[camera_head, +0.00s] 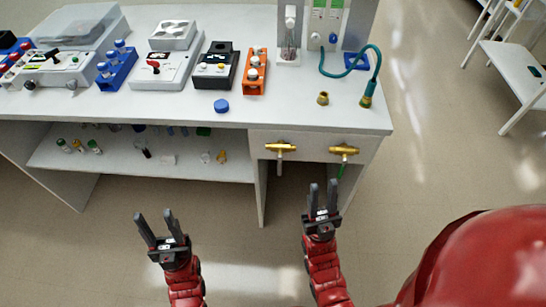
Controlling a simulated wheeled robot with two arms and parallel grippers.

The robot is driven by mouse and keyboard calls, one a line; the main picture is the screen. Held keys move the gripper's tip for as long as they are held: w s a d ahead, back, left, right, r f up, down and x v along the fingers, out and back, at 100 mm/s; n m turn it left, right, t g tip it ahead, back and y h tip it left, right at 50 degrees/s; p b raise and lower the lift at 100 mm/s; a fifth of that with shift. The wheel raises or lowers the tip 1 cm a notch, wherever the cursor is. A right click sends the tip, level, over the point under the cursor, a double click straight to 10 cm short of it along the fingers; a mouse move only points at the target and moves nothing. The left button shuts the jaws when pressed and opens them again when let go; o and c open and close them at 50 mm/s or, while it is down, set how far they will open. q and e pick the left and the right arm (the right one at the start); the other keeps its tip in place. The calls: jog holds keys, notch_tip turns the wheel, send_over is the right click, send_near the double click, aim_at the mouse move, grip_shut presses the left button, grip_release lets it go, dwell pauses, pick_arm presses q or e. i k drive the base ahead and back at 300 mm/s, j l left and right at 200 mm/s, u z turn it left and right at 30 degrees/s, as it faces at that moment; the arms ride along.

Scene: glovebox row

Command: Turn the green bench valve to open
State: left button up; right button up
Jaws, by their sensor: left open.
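Two brass valves are mounted on the front panel of the bench at its right end. The right valve (344,151) has a green handle (341,171) hanging downward, roughly across the brass body. The left valve (280,148) has a pale handle that also hangs down. My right gripper (323,185) is open and empty, its fingers pointing up, just below and left of the green handle in the picture; I see no contact. My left gripper (153,214) is open and empty, far to the left in front of the lower shelf.
The white bench top (185,104) carries instruments, a blue rack (118,67), an orange rack (255,72), a blue cap (221,105) and a teal hose (375,65). The lower shelf (130,160) holds small bottles. The floor before the bench is clear.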

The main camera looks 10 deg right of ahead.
aim_at(346, 160)
jog(key=l+u, duration=0.85)
jog(key=k+l+u, duration=0.15)
jog(key=u, duration=0.25)
jog(key=k+l+u, duration=0.15)
jog(key=l+u, duration=0.25)
jog(key=k+l+u, duration=0.2)
jog(key=u, duration=0.25)
